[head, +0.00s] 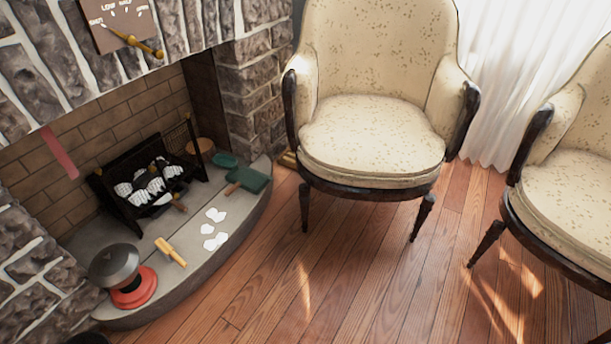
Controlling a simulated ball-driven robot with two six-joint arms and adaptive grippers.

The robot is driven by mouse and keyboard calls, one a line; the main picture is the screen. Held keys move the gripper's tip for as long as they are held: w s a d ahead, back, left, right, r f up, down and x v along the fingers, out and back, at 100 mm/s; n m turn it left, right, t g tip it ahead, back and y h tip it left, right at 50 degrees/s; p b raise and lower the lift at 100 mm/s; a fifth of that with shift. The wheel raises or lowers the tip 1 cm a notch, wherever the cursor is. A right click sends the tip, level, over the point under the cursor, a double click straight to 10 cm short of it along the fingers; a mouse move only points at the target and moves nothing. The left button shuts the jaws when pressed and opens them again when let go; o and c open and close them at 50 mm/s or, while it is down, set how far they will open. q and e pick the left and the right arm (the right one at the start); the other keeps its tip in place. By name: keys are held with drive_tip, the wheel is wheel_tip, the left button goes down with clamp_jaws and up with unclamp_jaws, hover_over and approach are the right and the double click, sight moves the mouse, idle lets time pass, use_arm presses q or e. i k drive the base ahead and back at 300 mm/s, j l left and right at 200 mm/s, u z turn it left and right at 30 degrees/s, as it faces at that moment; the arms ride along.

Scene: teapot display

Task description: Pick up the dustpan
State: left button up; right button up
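A dark green, flat object that looks like the dustpan (250,178) lies on the grey stone hearth (190,283), near its curved right edge in the head view. A short brownish handle seems to stick out from its lower left side. A smaller teal object (224,160) lies just behind it, and I cannot tell what it is. Neither of my grippers shows in this view.
Several white scraps (214,243), a yellow-handled tool (170,251) and a grey-topped object on a red base (134,288) are on the hearth. A black grate (125,199) stands in the fireplace. Cream armchairs (372,133) stand right; wooden floor (345,265) between is clear.

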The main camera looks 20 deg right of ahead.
sight(251, 181)
drive_tip(key=z, duration=0.3)
drive_tip(key=i+z, duration=0.2)
drive_tip(key=i, duration=0.25)
drive_tip(key=i+j+z, duration=0.2)
drive_tip(key=i, duration=0.25)
drive_tip(key=i+j+z, duration=0.15)
drive_tip(key=i, duration=0.25)
drive_tip(key=i+j+z, duration=0.2)
drive_tip(key=i, duration=0.25)
